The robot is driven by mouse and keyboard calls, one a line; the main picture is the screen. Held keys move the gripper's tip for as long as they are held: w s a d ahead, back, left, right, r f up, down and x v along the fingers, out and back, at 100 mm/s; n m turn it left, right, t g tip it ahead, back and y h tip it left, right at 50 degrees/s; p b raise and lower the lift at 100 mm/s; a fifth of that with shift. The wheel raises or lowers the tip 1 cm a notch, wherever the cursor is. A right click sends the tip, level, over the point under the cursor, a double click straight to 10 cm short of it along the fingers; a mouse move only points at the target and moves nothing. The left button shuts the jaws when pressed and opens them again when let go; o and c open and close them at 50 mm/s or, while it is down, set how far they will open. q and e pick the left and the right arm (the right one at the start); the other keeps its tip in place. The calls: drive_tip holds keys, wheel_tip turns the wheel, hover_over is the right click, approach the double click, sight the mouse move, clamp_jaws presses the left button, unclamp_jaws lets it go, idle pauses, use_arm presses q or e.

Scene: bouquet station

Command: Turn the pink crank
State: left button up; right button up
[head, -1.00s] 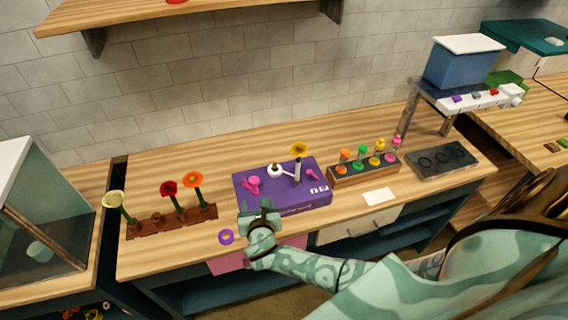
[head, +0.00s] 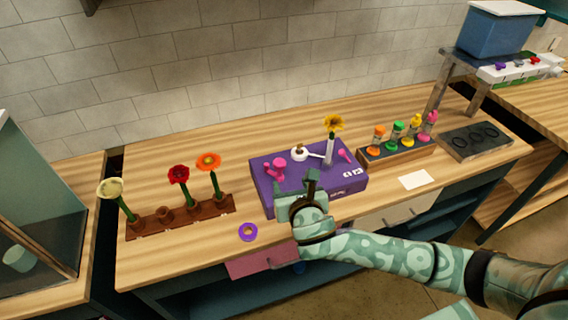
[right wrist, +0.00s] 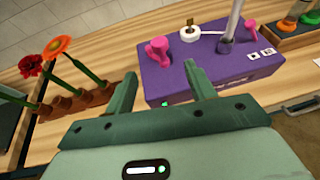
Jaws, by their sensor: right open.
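A purple box (head: 342,198) stands on the wooden bench. A pink crank (head: 275,168) sits at the left of its top; it also shows in the right wrist view (right wrist: 158,48). A smaller pink handle (head: 344,155) is at the box's right side. My right gripper (head: 296,184) is open and empty at the box's front edge, apart from the crank. In the right wrist view the crank lies beyond the fingertips (right wrist: 161,72). My left gripper is out of view.
A brown rack (head: 150,222) with several flowers stands left of the box. A purple ring (head: 248,232) lies near the front edge. A wooden rack of colored bottles (head: 398,152), a white card (head: 415,180) and a dark plate (head: 474,141) are at the right. Bench behind the box is clear.

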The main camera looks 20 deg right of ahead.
sight(280, 163)
drive_tip(key=b+x, duration=0.3)
drive_tip(key=x, duration=1.1)
drive_tip(key=shift+w+a+f, duration=0.1)
drive_tip(key=shift+w+f, duration=0.05)
drive_tip(key=shift+w, duration=0.1)
drive_tip(key=shift+w+f+b, duration=0.1)
drive_tip(key=shift+w+b, duration=0.2)
drive_tip(key=shift+w, duration=0.1)
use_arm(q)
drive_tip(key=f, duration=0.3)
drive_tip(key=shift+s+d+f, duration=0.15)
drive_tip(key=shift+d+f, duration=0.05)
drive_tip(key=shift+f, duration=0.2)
